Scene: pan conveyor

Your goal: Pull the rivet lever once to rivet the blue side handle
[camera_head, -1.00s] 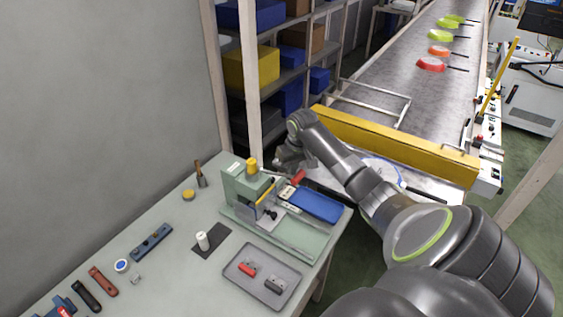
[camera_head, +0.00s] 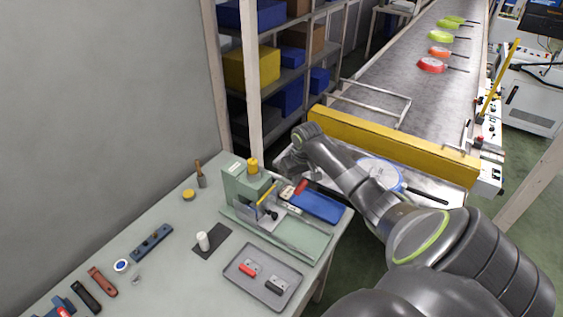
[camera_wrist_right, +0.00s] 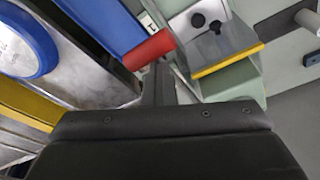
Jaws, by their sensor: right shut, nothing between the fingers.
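The green riveting press (camera_head: 246,188) with a yellow cap stands on the table's far right part. Its red-ended lever (camera_head: 300,187) sticks out at the press's right; in the right wrist view the red grip (camera_wrist_right: 149,48) lies across the top of my fingers. My right gripper (camera_wrist_right: 158,72) is shut and empty, its fingertips at the red grip; whether they touch is unclear. In the head view the right gripper (camera_head: 288,168) is dark and partly hidden beyond the press. My left gripper is not in view.
A grey tray (camera_head: 240,283) with red and dark handles lies in front of the press. A round blue pan (camera_head: 378,170) lies near the yellow conveyor barrier (camera_head: 400,143). Tools lie along the table's left. Shelves stand behind.

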